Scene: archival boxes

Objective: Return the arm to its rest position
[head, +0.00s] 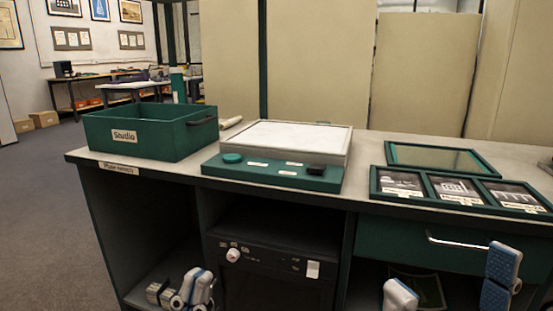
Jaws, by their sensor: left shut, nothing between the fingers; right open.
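My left gripper (192,290) shows at the bottom left of the head view, white and blue, in front of the bench's open lower bay. Its fingers are together with nothing seen between them. My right gripper (452,284) is at the bottom right, in front of the drawer side of the bench. Its two fingers, with blue pads, stand wide apart and hold nothing. Both grippers are below the bench top (375,152) and apart from the things on it. The arms behind the grippers are mostly out of the picture.
On the bench stand a green box (160,140) labelled Studio, a white light panel (290,138) with a green control strip (270,173), an empty green frame (443,158) and a tray of pictures (455,190). A drawer handle (458,242) juts out near my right gripper. Floor is free at left.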

